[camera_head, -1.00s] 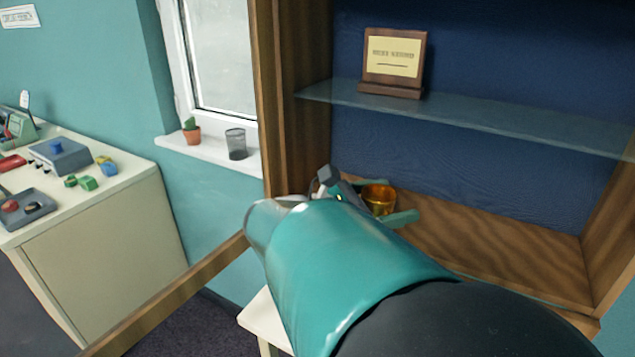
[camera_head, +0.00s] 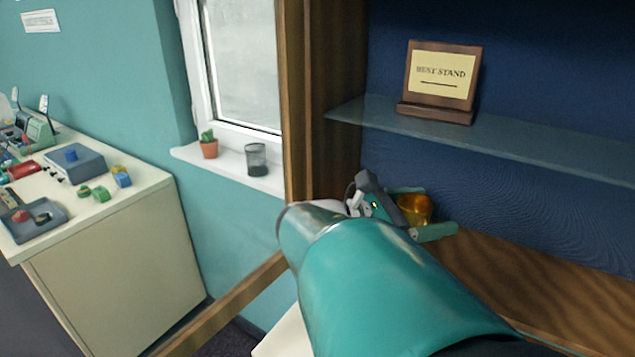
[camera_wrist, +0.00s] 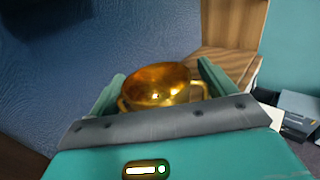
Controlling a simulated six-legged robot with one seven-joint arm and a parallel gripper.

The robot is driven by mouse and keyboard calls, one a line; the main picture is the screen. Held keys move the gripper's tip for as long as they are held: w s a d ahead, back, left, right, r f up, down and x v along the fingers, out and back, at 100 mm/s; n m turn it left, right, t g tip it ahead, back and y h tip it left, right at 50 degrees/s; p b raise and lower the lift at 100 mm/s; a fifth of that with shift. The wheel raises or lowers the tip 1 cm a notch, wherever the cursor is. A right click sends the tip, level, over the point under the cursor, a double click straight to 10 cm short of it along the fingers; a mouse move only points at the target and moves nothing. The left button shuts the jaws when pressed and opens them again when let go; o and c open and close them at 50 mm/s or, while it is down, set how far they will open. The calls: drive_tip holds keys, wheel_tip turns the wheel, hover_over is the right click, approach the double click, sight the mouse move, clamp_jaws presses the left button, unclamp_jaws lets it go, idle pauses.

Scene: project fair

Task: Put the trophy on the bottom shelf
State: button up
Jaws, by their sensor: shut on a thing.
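The gold trophy (camera_head: 414,208) is a shiny cup with side handles. My gripper (camera_head: 420,212) is shut on it, with a green finger on either side. In the wrist view the trophy (camera_wrist: 158,85) sits between the two fingers, its round top facing the camera; its lower part is hidden. The bottom shelf (camera_head: 520,275) is the wooden floor of the cabinet, below the glass shelf. The trophy is at the cabinet's left part, below the glass shelf's level. I cannot tell whether it touches the wood. My teal arm hides part of the shelf.
The glass shelf (camera_head: 540,142) holds a wooden plaque (camera_head: 441,80). The cabinet's left side wall (camera_head: 322,110) stands close to my gripper. A wooden edge (camera_head: 225,305) runs low at left. The bottom shelf's visible right part is clear. A cluttered counter (camera_head: 110,215) stands at left.

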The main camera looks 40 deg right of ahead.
drive_tip(key=f+x, duration=0.1)
drive_tip(key=x, duration=1.5)
drive_tip(key=shift+s+d+f, duration=0.25)
drive_tip(key=shift+s, duration=0.05)
drive_tip(key=shift+f, duration=0.15)
drive_tip(key=o, duration=1.5)
